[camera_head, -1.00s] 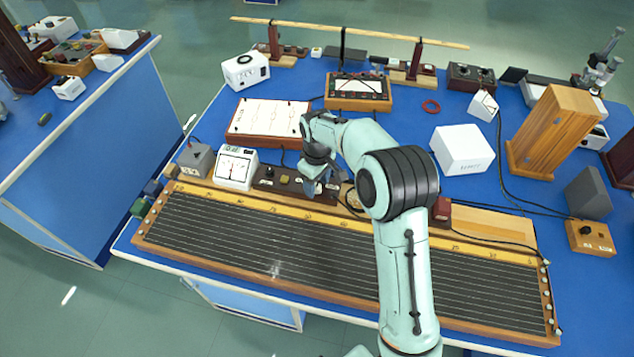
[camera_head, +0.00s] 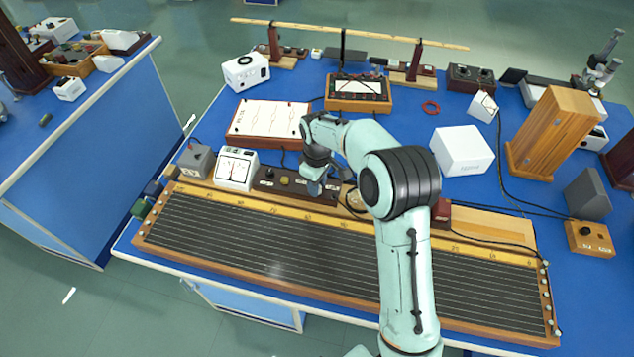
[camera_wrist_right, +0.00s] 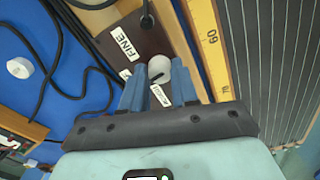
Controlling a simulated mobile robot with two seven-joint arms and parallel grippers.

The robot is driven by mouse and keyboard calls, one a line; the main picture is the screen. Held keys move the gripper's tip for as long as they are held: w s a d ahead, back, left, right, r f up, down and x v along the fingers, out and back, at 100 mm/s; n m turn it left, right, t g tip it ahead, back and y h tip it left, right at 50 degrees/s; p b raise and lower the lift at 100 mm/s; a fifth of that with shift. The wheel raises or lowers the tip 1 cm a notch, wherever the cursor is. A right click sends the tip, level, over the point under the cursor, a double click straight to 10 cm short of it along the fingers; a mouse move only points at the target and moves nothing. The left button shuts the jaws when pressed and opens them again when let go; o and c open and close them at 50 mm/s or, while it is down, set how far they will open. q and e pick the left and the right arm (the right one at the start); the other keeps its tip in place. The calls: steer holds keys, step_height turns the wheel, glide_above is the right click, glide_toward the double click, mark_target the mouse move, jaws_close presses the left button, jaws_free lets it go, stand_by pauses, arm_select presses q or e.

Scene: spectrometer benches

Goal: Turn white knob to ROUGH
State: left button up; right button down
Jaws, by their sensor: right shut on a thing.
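The white knob (camera_wrist_right: 160,68) sits on a dark brown control box (camera_wrist_right: 148,38) and shows between my right fingertips in the right wrist view. A dark pointer mark is on the knob's near side. A FINE label (camera_wrist_right: 126,42) lies beyond it. Another label (camera_wrist_right: 160,95) lies between the fingers, partly hidden, and I cannot read it. My right gripper (camera_wrist_right: 159,80) has its two blue fingers closed on either side of the knob. In the head view, the right gripper (camera_head: 315,188) is down at the box (camera_head: 290,184), hiding the knob. My left gripper is not in view.
A long wire board (camera_head: 270,240) with a yellow scale runs in front of the box. A white meter (camera_head: 236,168) stands left of it. Black cables (camera_wrist_right: 62,75) loop beside the box. A white carton (camera_head: 462,150) stands right on the blue bench.

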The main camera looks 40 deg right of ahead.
steer(key=n, duration=0.5)
steer(key=shift+p, duration=0.4)
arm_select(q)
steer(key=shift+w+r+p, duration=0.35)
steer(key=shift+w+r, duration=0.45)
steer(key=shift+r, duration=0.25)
arm_select(e)
steer(key=n, duration=0.5)
steer(key=c, duration=0.8)
jaws_free()
steer(key=shift+c, duration=0.2)
steer(key=shift+r, duration=0.1)
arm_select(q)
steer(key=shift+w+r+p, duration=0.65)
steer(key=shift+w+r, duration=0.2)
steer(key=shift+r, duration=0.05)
arm_select(e)
step_height(320, 180, up, 13)
